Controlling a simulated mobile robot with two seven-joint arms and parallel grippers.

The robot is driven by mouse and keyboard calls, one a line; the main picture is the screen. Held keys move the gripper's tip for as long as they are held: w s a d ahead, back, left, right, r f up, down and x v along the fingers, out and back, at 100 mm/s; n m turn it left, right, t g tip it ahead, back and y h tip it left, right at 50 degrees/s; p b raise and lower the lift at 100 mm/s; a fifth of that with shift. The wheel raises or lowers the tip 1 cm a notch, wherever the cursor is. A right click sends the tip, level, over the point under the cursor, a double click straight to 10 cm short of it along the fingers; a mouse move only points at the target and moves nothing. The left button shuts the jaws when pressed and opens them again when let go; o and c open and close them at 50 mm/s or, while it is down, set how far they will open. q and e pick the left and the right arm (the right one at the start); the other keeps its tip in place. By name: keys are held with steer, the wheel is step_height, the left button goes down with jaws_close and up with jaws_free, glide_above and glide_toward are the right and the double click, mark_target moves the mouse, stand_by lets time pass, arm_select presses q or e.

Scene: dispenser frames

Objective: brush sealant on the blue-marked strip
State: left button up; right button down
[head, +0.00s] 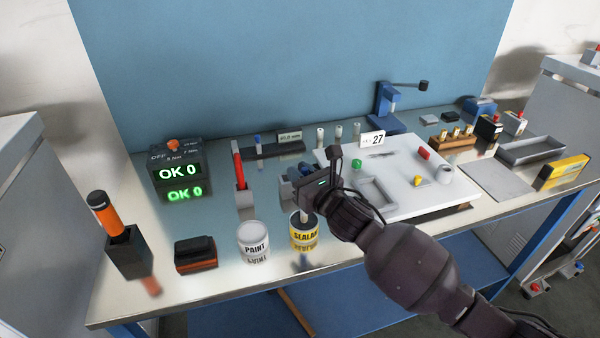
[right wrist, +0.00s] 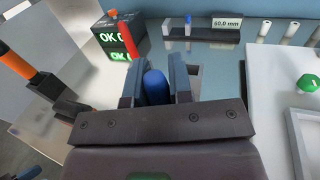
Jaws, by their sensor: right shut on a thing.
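My right gripper (head: 294,190) is shut on a blue handle (right wrist: 155,88), which stands between its two fingers in the right wrist view. In the head view a pale end of the held tool (head: 304,216) shows below the gripper, at the mouth of the yellow-and-black sealant can (head: 304,236). I cannot tell how deep it reaches. A white paint can (head: 254,242) stands left of it. I cannot make out a blue-marked strip for certain; a small blue piece (head: 258,141) stands on a dark rail (head: 270,153) at the back. My left gripper is not in view.
A white board (head: 415,203) with small coloured pieces and a grey tray (head: 373,198) lies right of the gripper. A red-handled tool (head: 238,164), an orange-handled tool (head: 103,215) and a display box (head: 176,162) stand left.

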stand_by(0.5)
step_height(320, 180, up, 7)
steer(key=p, duration=0.4)
stand_by(0.6)
stand_by(0.6)
